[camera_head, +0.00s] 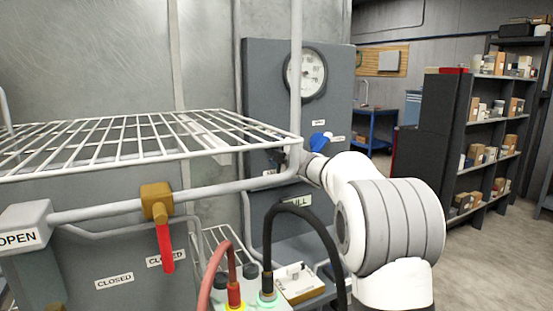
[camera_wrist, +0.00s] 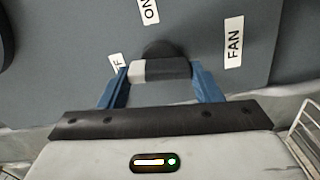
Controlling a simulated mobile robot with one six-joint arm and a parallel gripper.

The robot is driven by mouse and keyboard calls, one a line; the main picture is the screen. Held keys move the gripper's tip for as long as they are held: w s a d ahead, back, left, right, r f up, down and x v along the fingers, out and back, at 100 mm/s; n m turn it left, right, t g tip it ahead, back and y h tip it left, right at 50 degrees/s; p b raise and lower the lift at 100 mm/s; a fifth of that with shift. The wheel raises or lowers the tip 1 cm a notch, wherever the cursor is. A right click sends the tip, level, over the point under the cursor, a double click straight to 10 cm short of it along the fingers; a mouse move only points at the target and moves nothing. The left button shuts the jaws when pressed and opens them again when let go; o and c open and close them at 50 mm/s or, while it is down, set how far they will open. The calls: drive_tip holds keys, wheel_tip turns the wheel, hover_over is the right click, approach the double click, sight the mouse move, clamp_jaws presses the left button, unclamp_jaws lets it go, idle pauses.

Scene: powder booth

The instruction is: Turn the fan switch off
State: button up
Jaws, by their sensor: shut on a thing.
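The fan switch (camera_wrist: 166,50) is a dark round knob with a grey and white grip bar, on a grey panel in the wrist view. My gripper (camera_wrist: 160,70) has its blue fingers on both sides of the bar and is shut on it. The white end of the bar is at the left finger, near a partly hidden label ending in F (camera_wrist: 115,62). The ON label (camera_wrist: 149,11) is above the knob and the FAN label (camera_wrist: 234,40) is to its right. In the head view my arm hides most of the switch area.
A white wire rack (camera_head: 130,143) and a pipe with a red-handled valve (camera_head: 165,247) stand at the left in the head view. Red and black cables (camera_head: 300,212) loop close beside my arm. A gauge (camera_head: 307,73) is above. Open floor lies at the right before shelves (camera_head: 490,130).

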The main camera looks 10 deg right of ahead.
drive_tip(key=shift+f+n+b, duration=0.15)
drive_tip(key=shift+n+b, duration=0.3)
drive_tip(key=shift+n, duration=0.45)
drive_tip(key=o, duration=1)
drive_tip(key=v, duration=0.7)
drive_tip(key=shift+s+b, duration=0.4)
drive_tip(key=shift+b, duration=0.05)
